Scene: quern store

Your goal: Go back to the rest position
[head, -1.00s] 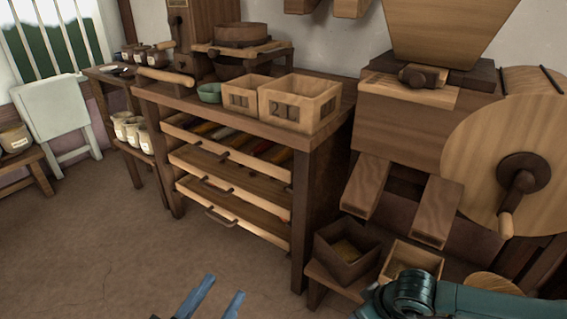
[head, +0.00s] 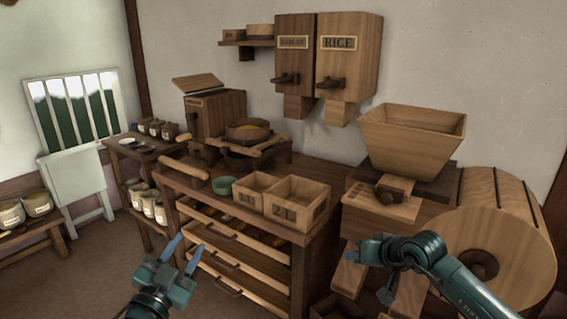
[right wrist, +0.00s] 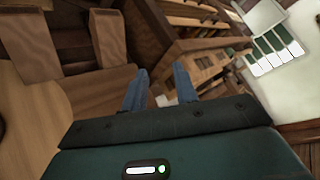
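My left gripper (head: 184,252) is at the lower left in the head view, with its blue fingers apart and nothing between them. It is in front of the workbench drawers. My right arm comes in from the right in the head view, bent in front of the mill's wooden chutes; its fingers are not clear there. In the right wrist view my right gripper (right wrist: 160,72) has its two blue fingers apart with nothing held.
The workbench (head: 318,235) has slatted drawers and two open wooden boxes (head: 297,203) on top. A hopper mill (head: 412,135) with a big round drum (head: 500,245) stands right. Wall dispensers (head: 345,60) hang above. Bare floor (head: 85,285) lies at lower left.

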